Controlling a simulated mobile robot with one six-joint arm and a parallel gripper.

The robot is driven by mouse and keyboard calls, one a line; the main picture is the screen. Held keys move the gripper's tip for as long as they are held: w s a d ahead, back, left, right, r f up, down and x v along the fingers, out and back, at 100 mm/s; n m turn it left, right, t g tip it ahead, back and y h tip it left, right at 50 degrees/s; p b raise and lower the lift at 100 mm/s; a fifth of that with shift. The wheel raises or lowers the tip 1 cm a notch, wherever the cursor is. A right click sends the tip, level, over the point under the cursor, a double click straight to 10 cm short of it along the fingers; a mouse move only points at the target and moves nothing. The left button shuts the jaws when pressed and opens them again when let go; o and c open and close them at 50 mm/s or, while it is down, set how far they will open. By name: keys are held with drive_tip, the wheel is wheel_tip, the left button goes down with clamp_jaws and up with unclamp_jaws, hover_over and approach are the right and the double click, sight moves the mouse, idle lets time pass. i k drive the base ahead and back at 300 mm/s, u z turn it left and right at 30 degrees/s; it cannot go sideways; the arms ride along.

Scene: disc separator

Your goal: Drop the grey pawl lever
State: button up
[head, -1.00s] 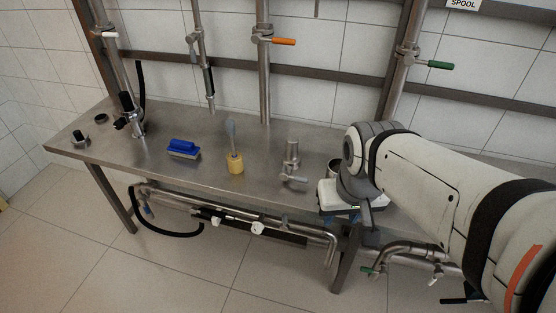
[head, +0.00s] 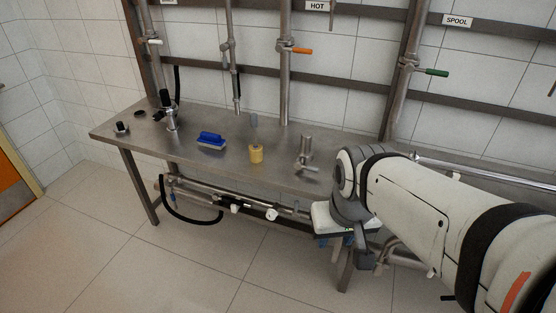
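My gripper (head: 345,250) hangs at the end of the white arm, in front of the table's front edge at right. Its fingers are small, dark and partly hidden by the wrist, so I cannot tell whether they are open or hold anything. I cannot pick out the grey pawl lever with certainty. A small metal valve-like part with a grey lever-shaped arm (head: 306,167) stands on the steel table (head: 220,165), left of my wrist.
Pipework runs under the table. The floor in front is clear.

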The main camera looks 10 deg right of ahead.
sight(297, 214)
drive_tip(key=z, duration=0.05)
drive_tip(key=i, duration=0.5)
drive_tip(key=u, duration=1.65)
drive_tip(key=k, duration=1.15)
drive_tip(key=z, duration=0.9)
drive_tip(key=i, duration=1)
drive_tip(key=z, duration=0.1)
